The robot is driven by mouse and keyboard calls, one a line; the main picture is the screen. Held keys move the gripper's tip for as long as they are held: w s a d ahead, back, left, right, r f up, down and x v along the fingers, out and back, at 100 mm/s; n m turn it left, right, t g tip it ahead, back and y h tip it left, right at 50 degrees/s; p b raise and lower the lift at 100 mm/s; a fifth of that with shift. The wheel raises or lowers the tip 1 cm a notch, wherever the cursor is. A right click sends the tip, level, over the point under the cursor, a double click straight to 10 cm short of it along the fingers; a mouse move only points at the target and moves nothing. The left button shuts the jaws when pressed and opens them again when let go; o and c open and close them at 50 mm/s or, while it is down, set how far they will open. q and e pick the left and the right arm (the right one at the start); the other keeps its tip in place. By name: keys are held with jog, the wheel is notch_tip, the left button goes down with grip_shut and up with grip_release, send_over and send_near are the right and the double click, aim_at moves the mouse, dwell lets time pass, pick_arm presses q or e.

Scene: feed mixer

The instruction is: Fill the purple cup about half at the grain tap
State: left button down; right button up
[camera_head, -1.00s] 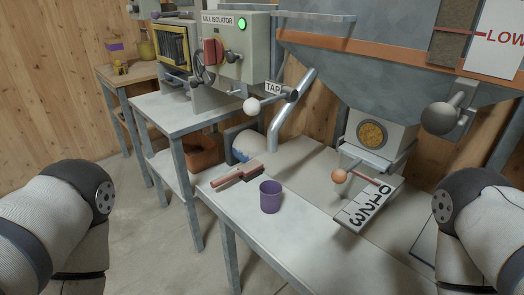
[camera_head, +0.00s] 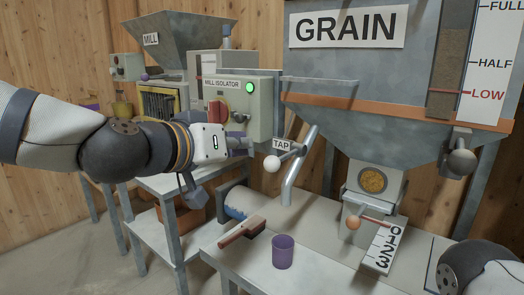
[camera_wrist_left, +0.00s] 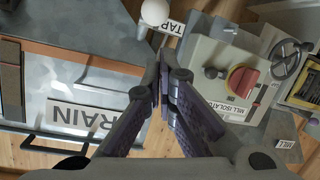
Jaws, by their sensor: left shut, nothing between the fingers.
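The purple cup (camera_head: 283,252) stands upright on the bench, below and a little left of the bent metal spout (camera_head: 297,172). The inside of the cup is too small to judge. The tap's white ball handle (camera_head: 272,163) hangs beside the TAP label (camera_head: 281,144); the ball also shows in the left wrist view (camera_wrist_left: 154,12). My left gripper (camera_head: 246,143) is raised in front of the mill isolator box, just left of the tap. In the left wrist view its fingers (camera_wrist_left: 161,75) are together and empty, apart from the ball. My right gripper is out of frame.
A red-handled brush (camera_head: 242,231) lies left of the cup. The grain hopper (camera_head: 360,134) has an outlet with an orange knob (camera_head: 352,223) and a 0-to-3 scale (camera_head: 383,248). The mill isolator box (camera_head: 262,110) with its red switch stands behind my left gripper.

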pick_arm(q)
notch_tip(320, 180, up, 3)
jog(key=shift+r, duration=0.2)
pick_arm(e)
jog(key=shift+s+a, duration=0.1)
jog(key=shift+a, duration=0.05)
pick_arm(q)
jog(key=b, duration=0.2)
send_over(287, 156)
jog(key=s+a, duration=0.1)
jog(key=a, duration=0.3)
notch_tip(287, 156, down, 2)
jog(key=f, duration=0.1)
jog(key=shift+s+a+f, duration=0.1)
jog(key=shift+s+f, duration=0.9)
jog(key=shift+s, duration=0.15)
jog(key=shift+s+f, duration=0.15)
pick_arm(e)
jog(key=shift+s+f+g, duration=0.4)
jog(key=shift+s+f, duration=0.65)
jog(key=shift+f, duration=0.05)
